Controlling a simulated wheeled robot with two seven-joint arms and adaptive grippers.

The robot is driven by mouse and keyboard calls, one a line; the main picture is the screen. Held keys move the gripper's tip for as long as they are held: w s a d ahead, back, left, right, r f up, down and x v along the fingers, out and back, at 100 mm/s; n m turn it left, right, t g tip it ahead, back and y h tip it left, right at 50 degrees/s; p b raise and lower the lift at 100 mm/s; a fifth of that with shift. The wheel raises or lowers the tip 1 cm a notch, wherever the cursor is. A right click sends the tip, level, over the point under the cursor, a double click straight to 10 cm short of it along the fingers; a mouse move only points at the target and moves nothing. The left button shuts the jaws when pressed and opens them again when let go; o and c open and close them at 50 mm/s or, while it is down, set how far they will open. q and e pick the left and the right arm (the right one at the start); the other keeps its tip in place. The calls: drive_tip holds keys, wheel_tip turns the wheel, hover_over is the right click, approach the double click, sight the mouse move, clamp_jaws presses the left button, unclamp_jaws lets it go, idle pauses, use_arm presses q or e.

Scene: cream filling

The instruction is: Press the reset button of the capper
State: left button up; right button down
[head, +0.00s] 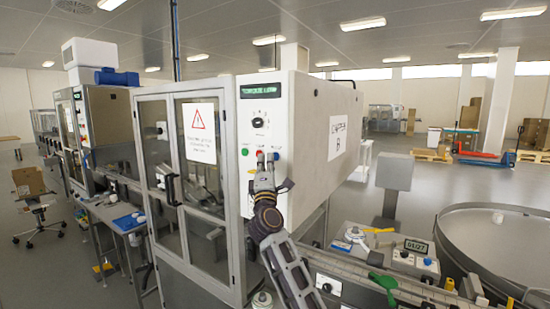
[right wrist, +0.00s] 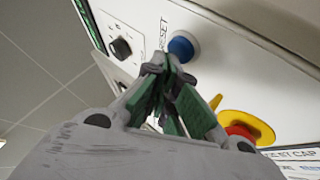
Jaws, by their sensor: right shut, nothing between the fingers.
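The capper (head: 310,130) is a white cabinet with a control panel on its front. The panel has a small green display (head: 259,90), a black selector knob (head: 257,122) and a row of small buttons, among them a green one (head: 244,152) and a blue one (head: 276,156). The blue reset button (right wrist: 181,46) shows large in the right wrist view, next to the printed word RESET. My right gripper (right wrist: 168,66) is shut and empty, its tips just below and left of the blue button. I cannot tell whether they touch the panel. My left gripper is out of view.
A red knob on a yellow disc (right wrist: 243,126) sticks out of the panel beside my right fingers. Glazed doors (head: 190,150) stand left of the panel. A conveyor with a small control box (head: 408,258) and a round table (head: 500,245) lie to the right.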

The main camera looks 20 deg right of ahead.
drive_tip(key=shift+w+d, duration=0.1)
idle(0.3)
drive_tip(key=shift+w+d, duration=0.15)
drive_tip(key=shift+d, duration=0.05)
idle(0.4)
drive_tip(key=shift+s+a+b, duration=0.15)
drive_tip(key=shift+s+b, duration=0.05)
drive_tip(key=shift+b, duration=0.15)
drive_tip(key=shift+a, duration=0.1)
idle(0.4)
drive_tip(key=s+a, duration=0.3)
drive_tip(key=a, duration=0.1)
drive_tip(key=shift+s+a, duration=0.35)
drive_tip(key=shift+s, duration=0.05)
idle(0.4)
drive_tip(key=shift+n, duration=0.3)
